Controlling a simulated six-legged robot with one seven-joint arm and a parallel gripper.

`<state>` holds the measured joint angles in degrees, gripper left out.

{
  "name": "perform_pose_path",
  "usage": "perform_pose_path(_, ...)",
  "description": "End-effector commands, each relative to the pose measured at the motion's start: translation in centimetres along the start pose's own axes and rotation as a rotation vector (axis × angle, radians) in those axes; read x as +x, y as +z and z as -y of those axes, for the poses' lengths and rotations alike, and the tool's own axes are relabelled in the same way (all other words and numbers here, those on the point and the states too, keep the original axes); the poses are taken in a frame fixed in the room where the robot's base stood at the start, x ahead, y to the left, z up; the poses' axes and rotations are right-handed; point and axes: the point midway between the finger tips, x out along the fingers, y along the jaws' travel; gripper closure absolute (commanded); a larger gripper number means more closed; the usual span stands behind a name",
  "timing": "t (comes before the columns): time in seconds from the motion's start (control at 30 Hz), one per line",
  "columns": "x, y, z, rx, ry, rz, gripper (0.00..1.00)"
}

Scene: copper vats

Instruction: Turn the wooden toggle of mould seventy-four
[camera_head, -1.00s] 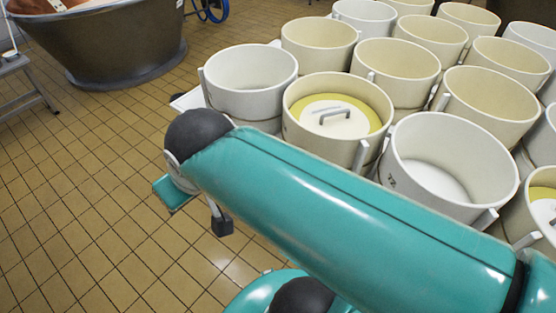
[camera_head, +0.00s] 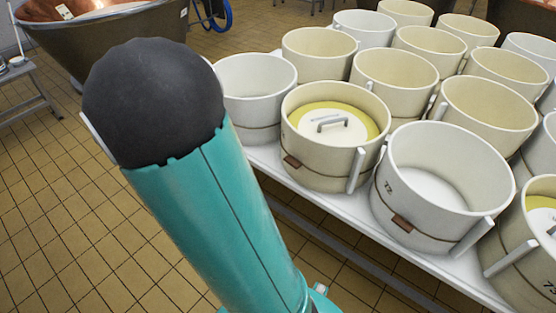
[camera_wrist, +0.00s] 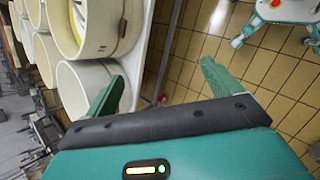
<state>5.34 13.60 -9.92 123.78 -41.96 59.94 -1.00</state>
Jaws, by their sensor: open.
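Several round moulds stand on a white table. The mould with yellow cheese and a handled white lid (camera_head: 322,180) has a small brown wooden toggle (camera_head: 292,161) low on its near side. A white mould marked 72 (camera_head: 448,150) has a similar brown toggle (camera_head: 402,223). Another, at the right edge, seems marked 73 (camera_head: 520,262). I cannot read 74 on any mould. My gripper (camera_wrist: 163,86) is open and empty in the wrist view. Its left finger overlaps a mould's picture; floor shows between the fingers. In the head view my arm hides the gripper.
The table edge (camera_head: 375,262) runs diagonally below the moulds. A copper vat (camera_head: 110,30) stands at the back left beside a grey step stand (camera_head: 30,90). Tiled floor (camera_head: 60,200) at left is clear.

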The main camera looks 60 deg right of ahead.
Motion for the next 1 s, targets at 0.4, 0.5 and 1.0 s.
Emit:
perform_pose_path(0.4,15.5,-2.8,-4.3,-0.338,0.247,0.418,0.10)
perform_pose_path(0.5,19.1,-3.3,-4.9,-0.437,0.307,0.504,0.10)
perform_pose_path(1.0,32.8,-4.8,-4.4,-0.874,0.539,0.765,0.10)
